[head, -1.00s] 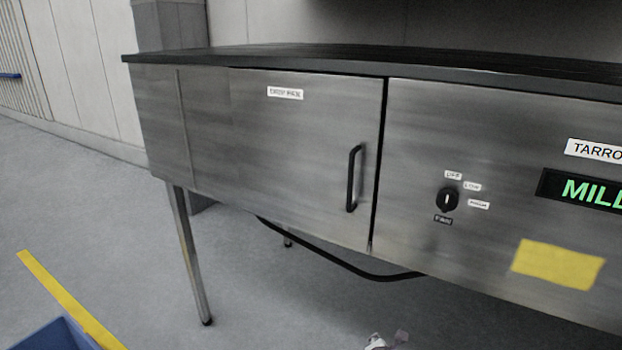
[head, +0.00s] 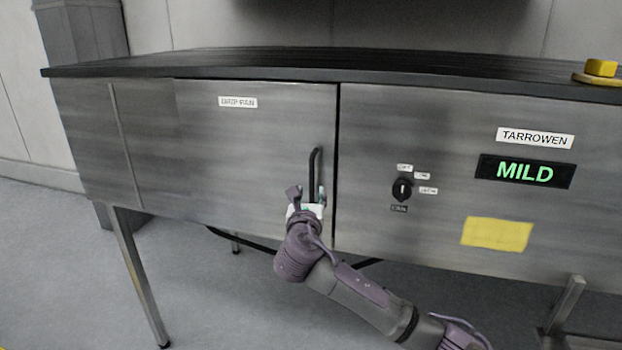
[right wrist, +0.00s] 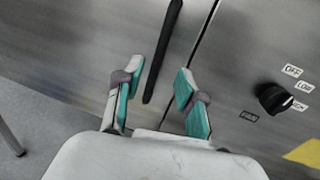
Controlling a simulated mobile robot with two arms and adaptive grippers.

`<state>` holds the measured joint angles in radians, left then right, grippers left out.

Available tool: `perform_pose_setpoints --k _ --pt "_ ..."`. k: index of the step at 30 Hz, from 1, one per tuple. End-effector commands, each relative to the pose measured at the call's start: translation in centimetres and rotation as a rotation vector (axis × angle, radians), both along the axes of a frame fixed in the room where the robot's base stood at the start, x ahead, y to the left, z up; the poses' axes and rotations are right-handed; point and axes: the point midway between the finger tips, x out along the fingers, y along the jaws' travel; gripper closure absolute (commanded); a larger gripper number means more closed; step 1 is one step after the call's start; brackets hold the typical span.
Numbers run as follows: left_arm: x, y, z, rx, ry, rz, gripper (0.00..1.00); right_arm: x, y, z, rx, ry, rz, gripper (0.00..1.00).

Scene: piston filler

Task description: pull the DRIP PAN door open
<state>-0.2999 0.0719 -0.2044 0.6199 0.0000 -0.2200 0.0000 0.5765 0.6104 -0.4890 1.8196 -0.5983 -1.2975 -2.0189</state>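The DRIP PAN door (head: 240,150) is a shut steel panel at the left of the cabinet front, with a white label (head: 238,102) near its top. Its black vertical bar handle (head: 314,165) is near the door's right edge. My right gripper (head: 307,195) is at the lower part of the handle. In the right wrist view the handle (right wrist: 163,55) comes down between the two open teal-padded fingers (right wrist: 157,98), with gaps on both sides. The left gripper is in neither view.
Right of the door seam are a black rotary knob (head: 402,190), a MILD display (head: 525,171) and a yellow patch (head: 497,233). A dark curved tube (head: 240,241) runs below the door. Open floor lies in front.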

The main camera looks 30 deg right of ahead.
Motion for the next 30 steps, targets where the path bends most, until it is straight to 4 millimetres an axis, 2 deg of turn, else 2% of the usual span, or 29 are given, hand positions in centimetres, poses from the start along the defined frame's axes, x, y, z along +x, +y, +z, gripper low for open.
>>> perform_pose_setpoints --k 3,9,15,23,26,30 --pt "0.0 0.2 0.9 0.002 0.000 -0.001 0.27 2.0 -1.7 0.3 0.002 0.001 -0.003 0.61" --pt "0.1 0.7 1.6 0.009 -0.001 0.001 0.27 4.5 -3.6 0.1 0.002 0.001 -0.002 0.61" --pt "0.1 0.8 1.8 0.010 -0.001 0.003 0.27 5.6 -4.4 0.0 0.004 0.000 0.001 0.61" --pt "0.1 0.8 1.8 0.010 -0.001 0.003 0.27 5.7 -4.4 -0.1 0.004 0.000 0.002 0.61" --pt "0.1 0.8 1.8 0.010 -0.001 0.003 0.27 5.6 -4.4 -0.1 0.004 0.000 0.002 0.74" --pt "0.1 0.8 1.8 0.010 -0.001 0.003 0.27 5.6 -4.4 -0.1 0.004 0.000 0.001 0.97"
